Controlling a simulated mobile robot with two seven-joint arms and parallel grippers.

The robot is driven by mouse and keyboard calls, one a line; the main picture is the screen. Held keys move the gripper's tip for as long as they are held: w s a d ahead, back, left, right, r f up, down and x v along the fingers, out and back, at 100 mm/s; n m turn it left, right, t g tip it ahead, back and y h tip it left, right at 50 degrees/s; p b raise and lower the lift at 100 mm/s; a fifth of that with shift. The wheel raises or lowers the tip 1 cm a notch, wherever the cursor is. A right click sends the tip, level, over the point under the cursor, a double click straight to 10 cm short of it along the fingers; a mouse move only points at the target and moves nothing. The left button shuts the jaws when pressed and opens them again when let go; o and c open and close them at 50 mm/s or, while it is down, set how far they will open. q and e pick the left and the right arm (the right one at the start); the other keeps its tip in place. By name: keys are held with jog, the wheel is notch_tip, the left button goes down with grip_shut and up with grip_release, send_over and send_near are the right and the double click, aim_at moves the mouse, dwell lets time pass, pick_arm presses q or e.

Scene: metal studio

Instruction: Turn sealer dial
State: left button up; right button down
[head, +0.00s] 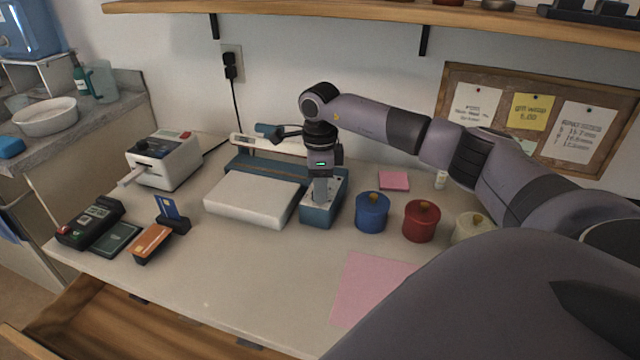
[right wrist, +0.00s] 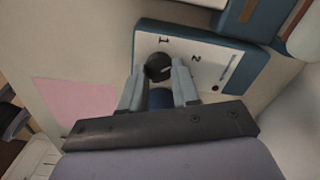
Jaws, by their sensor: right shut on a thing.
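The sealer (head: 252,200) stands on the table, with a blue body, a white platform and a raised arm at the back. Its control box (head: 327,212) is at its right end. My right gripper (head: 322,200) points down onto that box from above. In the right wrist view the black dial (right wrist: 158,67) sits on the white panel (right wrist: 205,75) beside the marks 1 and 2. My right gripper (right wrist: 159,88) is shut on the dial, one finger on each side. The dial's pointer direction cannot be told. My left gripper is not in view.
Blue (head: 372,212), red (head: 421,221) and cream (head: 469,228) canisters stand right of the control box. A label printer (head: 165,160), card terminal (head: 90,222) and card holder (head: 160,237) are at left. A pink sheet (head: 368,285) lies on the front table.

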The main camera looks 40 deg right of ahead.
jog(key=n, duration=0.5)
jog(key=shift+w+n, duration=0.1)
jog(key=shift+n, duration=0.2)
jog(key=shift+w+n, duration=0.1)
jog(key=shift+n, duration=2.2)
jog(key=c, duration=0.8)
grip_release()
jog(key=shift+r, duration=3.6)
